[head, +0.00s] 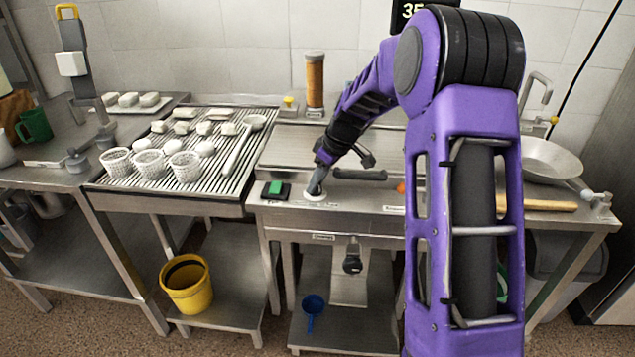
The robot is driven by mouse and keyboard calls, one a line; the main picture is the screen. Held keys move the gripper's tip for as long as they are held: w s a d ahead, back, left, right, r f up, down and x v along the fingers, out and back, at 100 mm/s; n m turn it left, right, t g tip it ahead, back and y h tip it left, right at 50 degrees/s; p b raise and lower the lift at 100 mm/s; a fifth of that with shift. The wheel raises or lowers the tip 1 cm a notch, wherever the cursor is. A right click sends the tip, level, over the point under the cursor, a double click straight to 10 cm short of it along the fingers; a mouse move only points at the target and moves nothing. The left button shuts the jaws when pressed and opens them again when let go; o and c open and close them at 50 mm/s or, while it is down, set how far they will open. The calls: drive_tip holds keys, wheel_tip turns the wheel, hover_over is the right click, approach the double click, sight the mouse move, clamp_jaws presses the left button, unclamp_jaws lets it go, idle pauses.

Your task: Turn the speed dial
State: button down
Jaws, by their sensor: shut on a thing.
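The steel machine (290,212) stands in the middle of the head view. A round dial with a pale base (314,198) sits on its front top edge, and I take it for the speed dial. My gripper (318,184) reaches down onto this dial from the upper right and is shut on it. The gripper and wrist cover most of the dial's knob, so its setting cannot be read. A green switch (276,189) is on the same panel, just left of the dial.
A dark handle (360,174) lies right of my gripper. A slatted rack (215,192) with white perforated baskets (185,167) and pale lumps stands to the left. A pan (552,160) is at the right. A yellow bucket (189,286) stands on a low shelf.

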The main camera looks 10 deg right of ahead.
drive_tip(key=m, duration=0.1)
drive_tip(key=m+h, duration=0.1)
drive_tip(key=m, duration=0.1)
drive_tip(key=m+t+h, duration=0.1)
drive_tip(key=m, duration=0.1)
drive_tip(key=shift+s+a+r, duration=0.1)
drive_tip(key=shift+a, duration=0.15)
drive_tip(key=m+h+p, duration=0.1)
drive_tip(key=m, duration=0.2)
drive_tip(key=m+h+p, duration=0.1)
drive_tip(key=m+p, duration=0.1)
drive_tip(key=m, duration=0.1)
drive_tip(key=shift+a+r, duration=0.1)
drive_tip(key=shift+a, duration=0.05)
drive_tip(key=m+h+p, duration=0.1)
drive_tip(key=m, duration=0.2)
drive_tip(key=m+h+p, duration=0.1)
drive_tip(key=m+p, duration=0.1)
drive_tip(key=m, duration=0.1)
drive_tip(key=shift+a+g, duration=0.1)
drive_tip(key=shift+g, duration=0.2)
drive_tip(key=m+g+h+p, duration=0.1)
drive_tip(key=m, duration=0.3)
drive_tip(key=shift+m+p, duration=0.35)
drive_tip(key=shift+m, duration=0.05)
drive_tip(key=shift+f+g, duration=0.2)
drive_tip(key=shift+g, duration=0.1)
drive_tip(key=shift+c, duration=2.4)
unclamp_jaws()
